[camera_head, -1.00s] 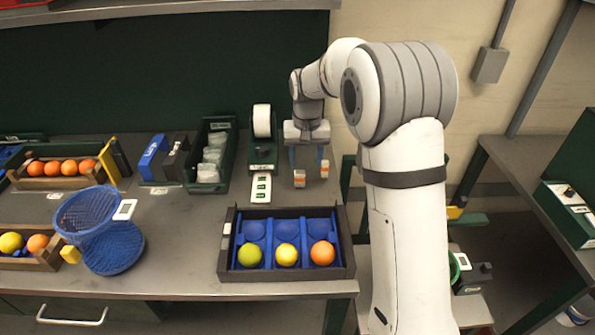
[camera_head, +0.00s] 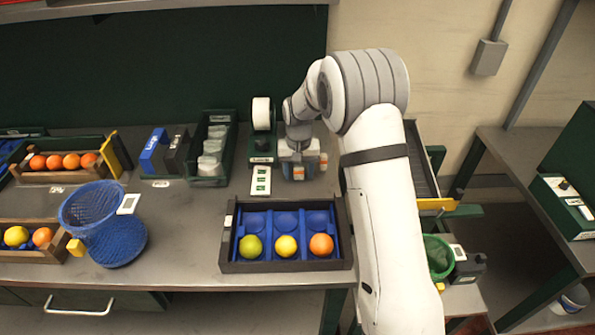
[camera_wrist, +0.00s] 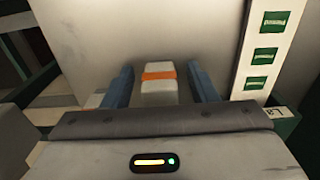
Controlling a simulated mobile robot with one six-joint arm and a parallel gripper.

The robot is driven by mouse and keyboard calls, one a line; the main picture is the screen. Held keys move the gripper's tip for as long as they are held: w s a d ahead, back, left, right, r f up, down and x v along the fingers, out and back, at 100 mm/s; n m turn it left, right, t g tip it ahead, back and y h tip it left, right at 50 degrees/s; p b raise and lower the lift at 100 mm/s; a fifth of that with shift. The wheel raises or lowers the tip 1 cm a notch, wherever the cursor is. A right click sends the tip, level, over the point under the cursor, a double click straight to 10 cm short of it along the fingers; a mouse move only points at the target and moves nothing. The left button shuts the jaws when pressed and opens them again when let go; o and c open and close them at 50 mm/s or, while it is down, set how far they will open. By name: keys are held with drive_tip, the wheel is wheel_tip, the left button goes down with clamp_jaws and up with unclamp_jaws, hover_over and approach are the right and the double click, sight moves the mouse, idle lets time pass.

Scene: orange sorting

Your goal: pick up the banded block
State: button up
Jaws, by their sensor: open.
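The banded block (camera_wrist: 160,84), white with an orange band, stands on the table between the two blue fingers in the wrist view. A gap shows on either side of it, and its near end meets the edge of the gripper body in the picture. In the head view the banded block (camera_head: 298,173) is small, just below my gripper (camera_head: 302,167). My gripper is open, and its fingers also show in the wrist view (camera_wrist: 162,88). How far down the fingers reach beside the block is hard to tell. A second white and orange piece (camera_head: 323,163) stands to the right, outside the fingers.
A white label strip (camera_head: 261,181) and a label printer (camera_head: 262,140) are close on the left. A dark tray (camera_head: 285,266) with three fruits lies in front. A green-sided bin (camera_head: 222,180) stands further left. The table's right edge is near my arm.

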drive_tip(key=shift+c, duration=0.3)
drive_tip(key=c, duration=1)
wheel_tip(320, 180, up, 10)
drive_tip(key=shift+r+b, duration=0.1)
drive_tip(key=shift+b, duration=0.6)
